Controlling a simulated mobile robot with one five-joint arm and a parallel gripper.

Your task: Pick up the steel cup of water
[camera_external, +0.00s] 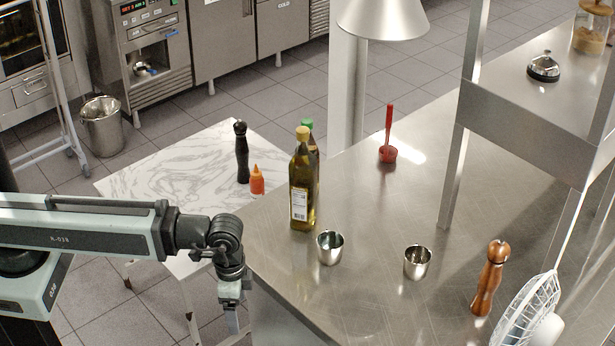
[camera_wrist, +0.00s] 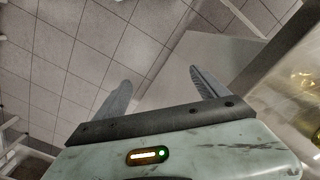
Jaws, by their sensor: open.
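Two small steel cups stand upright on the steel counter (camera_external: 375,300) in the external view. The left cup (camera_external: 329,256) has a faint greenish, clear-looking content, perhaps water. The right cup (camera_external: 416,269) looks darker inside, and I cannot tell what it holds. My gripper (camera_external: 231,322) points down beside the counter's left edge, to the left of both cups and apart from them. In the wrist view my gripper (camera_wrist: 159,82) has its two fingers spread with nothing between them. Neither cup shows clearly in the wrist view.
Oil bottles (camera_external: 302,200) stand just behind the left cup. A wooden pepper mill (camera_external: 490,280) and a white fan (camera_external: 527,312) are on the right. A red utensil (camera_external: 388,153) stands farther back. A marble table (camera_external: 165,165) holds a black mill (camera_external: 242,155) and an orange bottle (camera_external: 257,182).

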